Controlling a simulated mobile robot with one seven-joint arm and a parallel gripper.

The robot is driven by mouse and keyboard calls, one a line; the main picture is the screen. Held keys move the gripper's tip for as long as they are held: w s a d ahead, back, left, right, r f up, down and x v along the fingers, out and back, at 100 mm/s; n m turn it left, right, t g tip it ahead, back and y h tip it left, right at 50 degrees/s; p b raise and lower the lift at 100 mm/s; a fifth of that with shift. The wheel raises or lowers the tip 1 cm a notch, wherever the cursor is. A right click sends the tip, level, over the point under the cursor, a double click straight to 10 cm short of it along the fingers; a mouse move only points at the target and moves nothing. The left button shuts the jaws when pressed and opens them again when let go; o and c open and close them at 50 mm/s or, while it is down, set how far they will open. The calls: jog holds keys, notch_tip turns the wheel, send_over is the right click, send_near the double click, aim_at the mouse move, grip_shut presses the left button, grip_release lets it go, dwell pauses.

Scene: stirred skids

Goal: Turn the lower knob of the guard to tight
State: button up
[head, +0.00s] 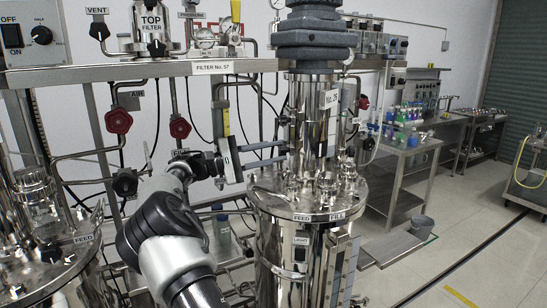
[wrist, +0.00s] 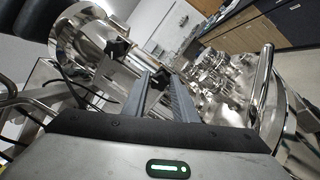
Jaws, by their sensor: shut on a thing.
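The guard (head: 308,112) is a shiny steel cylinder standing on the lid of the middle vessel (head: 262,195), under a dark grey drive unit. In the wrist view the guard (wrist: 88,28) lies slanted at upper left. Its upper knob (wrist: 118,48) is black and star-shaped, clear of my fingers. The lower knob (wrist: 157,76), also black, sits between my fingertips and is partly hidden by them. My gripper (head: 284,152) reaches in from the left, just above the lid; in the wrist view my gripper (wrist: 160,80) is shut on the lower knob. Its pointer or setting cannot be read.
Steel fittings (wrist: 215,70) crowd the lid beside my fingers. A pipe rail with a filter label (head: 212,68) runs above my arm. Red valve handles (head: 118,121) hang at left. A bench with bottles (head: 410,130) stands at right; the floor there is open.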

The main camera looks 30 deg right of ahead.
jog(key=shift+m, duration=0.5)
jog(key=o, duration=1)
